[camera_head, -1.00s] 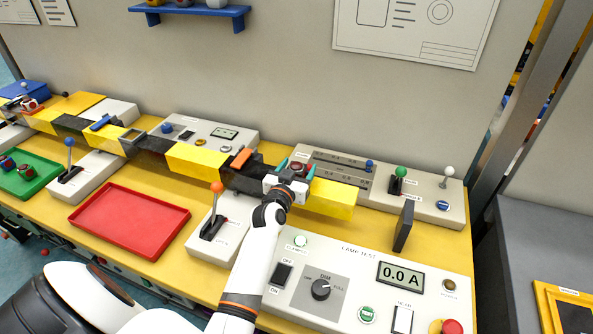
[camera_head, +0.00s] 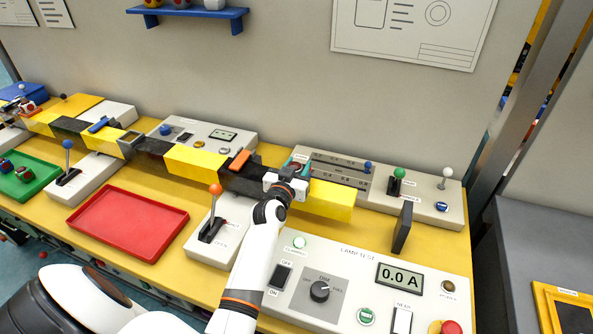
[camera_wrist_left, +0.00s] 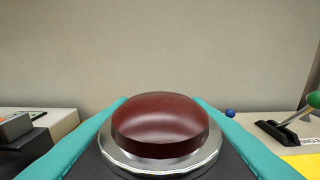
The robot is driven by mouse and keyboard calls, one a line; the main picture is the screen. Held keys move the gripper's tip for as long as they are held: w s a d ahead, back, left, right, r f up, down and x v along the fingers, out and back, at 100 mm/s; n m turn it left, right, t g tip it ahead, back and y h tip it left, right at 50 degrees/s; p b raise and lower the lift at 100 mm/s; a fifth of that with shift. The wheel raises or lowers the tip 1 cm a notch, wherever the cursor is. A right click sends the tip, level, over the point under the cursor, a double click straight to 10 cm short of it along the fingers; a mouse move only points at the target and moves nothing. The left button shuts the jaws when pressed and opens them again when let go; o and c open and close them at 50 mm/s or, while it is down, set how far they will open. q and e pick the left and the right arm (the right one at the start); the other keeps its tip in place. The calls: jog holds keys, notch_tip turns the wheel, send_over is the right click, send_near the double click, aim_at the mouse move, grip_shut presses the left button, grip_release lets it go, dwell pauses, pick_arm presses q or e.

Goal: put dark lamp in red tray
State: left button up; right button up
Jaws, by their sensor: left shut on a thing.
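My left gripper (camera_head: 297,164) is above the yellow and black striped beam at the middle right of the head view. Its teal fingers are shut on a dark red domed lamp (camera_wrist_left: 160,125) with a chrome rim, which fills the lower middle of the left wrist view. The lamp sits upright between the fingers; its underside is hidden. In the head view the lamp is small and partly covered by the gripper. The red tray (camera_head: 108,239) lies flat and empty on the yellow table, left of the gripper. My right gripper is out of view.
The striped beam (camera_head: 195,160) runs across the table behind the tray. An orange-knobbed lever (camera_head: 215,190) stands between tray and gripper. A green tray (camera_head: 45,179) with dark red lamps is at the left. A lamp test panel (camera_head: 345,255) fills the front right.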

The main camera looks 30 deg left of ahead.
pick_arm(q)
notch_tip(320, 180, up, 9)
jog(key=shift+r, duration=0.2)
jog(key=s+d+f+m+h, duration=0.1)
jog(key=s+d+f+h, duration=0.1)
jog(key=s+d, duration=0.9)
jog(key=s+d+f+m+h, duration=0.2)
jog(key=s+d, duration=0.6)
jog(key=s, duration=0.5)
jog(key=w+a+r+n+y, duration=0.1)
jog(key=w+a, duration=0.5)
jog(key=w, duration=0.2)
jog(key=w+a+r+n+y, duration=0.1)
jog(key=w+a, duration=0.5)
jog(key=w, duration=0.2)
jog(key=w+a+r+n+y, duration=0.1)
jog(key=w+a+r+y, duration=0.1)
jog(key=w+a, duration=0.5)
jog(key=shift+w, duration=0.55)
notch_tip(320, 180, down, 10)
jog(key=shift+r+p, duration=0.2)
jog(key=shift+p, duration=0.1)
